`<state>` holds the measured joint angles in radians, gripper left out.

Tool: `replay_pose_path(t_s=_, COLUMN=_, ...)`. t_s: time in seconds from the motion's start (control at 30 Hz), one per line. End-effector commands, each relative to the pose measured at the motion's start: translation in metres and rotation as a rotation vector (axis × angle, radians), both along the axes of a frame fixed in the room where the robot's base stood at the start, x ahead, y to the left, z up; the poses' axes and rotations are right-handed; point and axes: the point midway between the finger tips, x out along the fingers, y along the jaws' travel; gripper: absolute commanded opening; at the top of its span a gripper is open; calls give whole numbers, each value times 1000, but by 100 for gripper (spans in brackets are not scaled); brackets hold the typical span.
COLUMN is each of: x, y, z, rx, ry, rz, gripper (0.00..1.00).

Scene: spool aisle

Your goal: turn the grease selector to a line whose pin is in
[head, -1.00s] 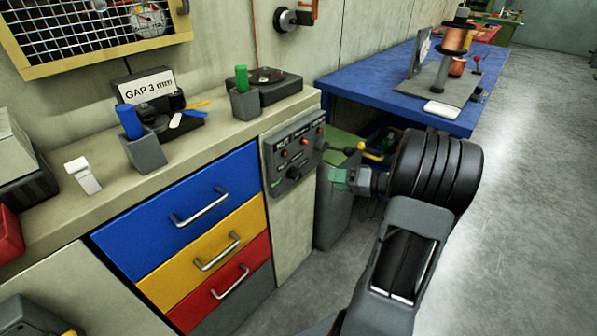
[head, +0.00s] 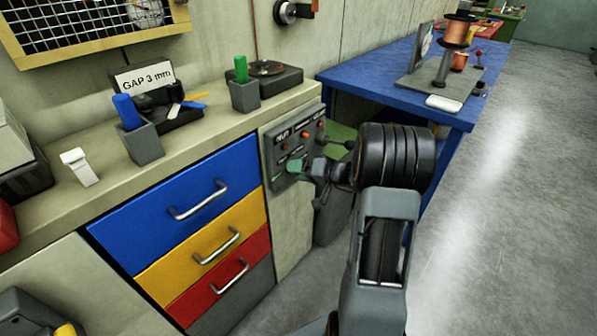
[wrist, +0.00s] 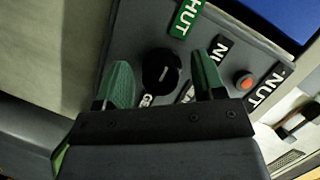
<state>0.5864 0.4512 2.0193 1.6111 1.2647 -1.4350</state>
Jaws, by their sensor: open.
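The grey selector panel (head: 275,152) is on the end of the workbench. It carries a few red-orange pins, one of them at its upper right (head: 320,124); how deep each pin sits is too small to tell. In the wrist view the black round selector knob (wrist: 162,70) has a pale line on it and lies between the two green fingers of my gripper (wrist: 164,82). The fingers are apart, with a gap showing on both sides of the knob. One red-orange pin (wrist: 245,81) shows at the right. In the head view my gripper (head: 300,172) covers the knob.
Dark and green label plates with white lettering, one a green plate (wrist: 187,18), surround the knob. Drawers, including a blue one (head: 180,195), lie left. A blue table (head: 400,80) is behind.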

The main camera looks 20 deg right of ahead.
Motion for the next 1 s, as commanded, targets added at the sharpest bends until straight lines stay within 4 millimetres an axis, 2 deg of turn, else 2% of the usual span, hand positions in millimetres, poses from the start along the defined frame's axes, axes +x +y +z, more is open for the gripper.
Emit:
replay_pose_path(t_s=0.23, x=0, y=0, z=0, rx=0, ry=0, rz=0, gripper=61)
replay_pose_path(t_s=0.73, x=0, y=0, z=0, rx=0, ry=0, rz=0, gripper=14)
replay_pose_path(t_s=1.0, x=0, y=0, z=-2, rx=35, ry=17, rz=0, gripper=14)
